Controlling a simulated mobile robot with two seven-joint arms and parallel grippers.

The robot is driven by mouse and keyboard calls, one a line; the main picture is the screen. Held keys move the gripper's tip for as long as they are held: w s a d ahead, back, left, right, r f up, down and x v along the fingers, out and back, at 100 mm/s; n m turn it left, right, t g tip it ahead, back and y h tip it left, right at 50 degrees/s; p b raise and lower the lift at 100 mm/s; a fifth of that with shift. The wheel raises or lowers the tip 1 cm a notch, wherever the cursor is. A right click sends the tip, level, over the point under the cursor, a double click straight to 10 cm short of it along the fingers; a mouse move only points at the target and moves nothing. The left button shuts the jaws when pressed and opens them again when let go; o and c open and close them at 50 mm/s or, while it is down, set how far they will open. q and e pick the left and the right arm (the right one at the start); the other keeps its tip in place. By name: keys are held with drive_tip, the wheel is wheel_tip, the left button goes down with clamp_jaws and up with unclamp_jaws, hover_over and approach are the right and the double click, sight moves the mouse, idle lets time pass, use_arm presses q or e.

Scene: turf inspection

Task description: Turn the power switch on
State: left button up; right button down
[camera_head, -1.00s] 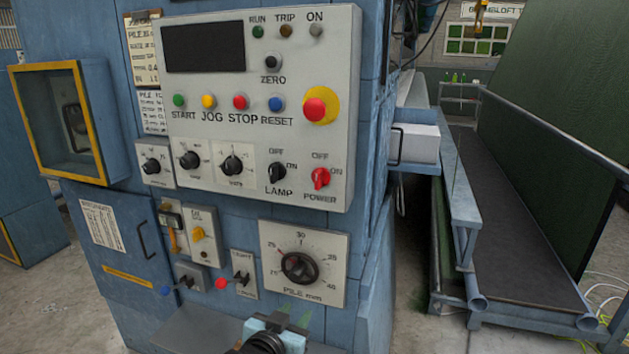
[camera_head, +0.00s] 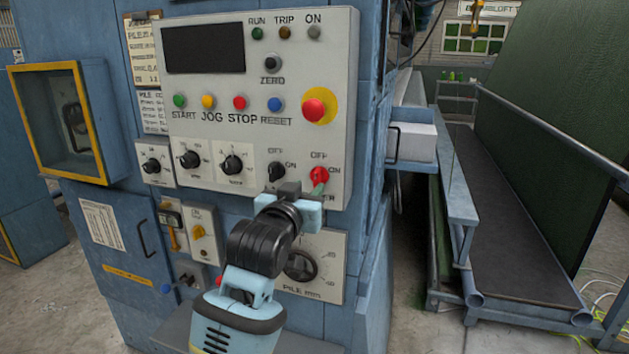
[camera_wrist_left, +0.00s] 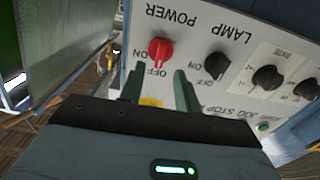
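The red power switch (camera_head: 319,174) is a rotary knob at the lower right of the grey control panel (camera_head: 215,100), with OFF above it and ON to its right. The gripper hides part of the POWER label. My right gripper is not in view.
The black lamp switch (camera_head: 276,172) is close left of the power switch. A red stop button on a yellow disc (camera_head: 313,110) is above. The pile dial (camera_head: 300,266) is partly behind my arm. The ON lamp (camera_head: 314,32) looks grey. A railed walkway (camera_head: 500,200) lies right.

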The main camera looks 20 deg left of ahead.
sight(316, 179)
use_arm(q)
drive_tip(key=shift+w+d, duration=0.1)
drive_tip(key=shift+w, duration=2.65)
clamp_jaws()
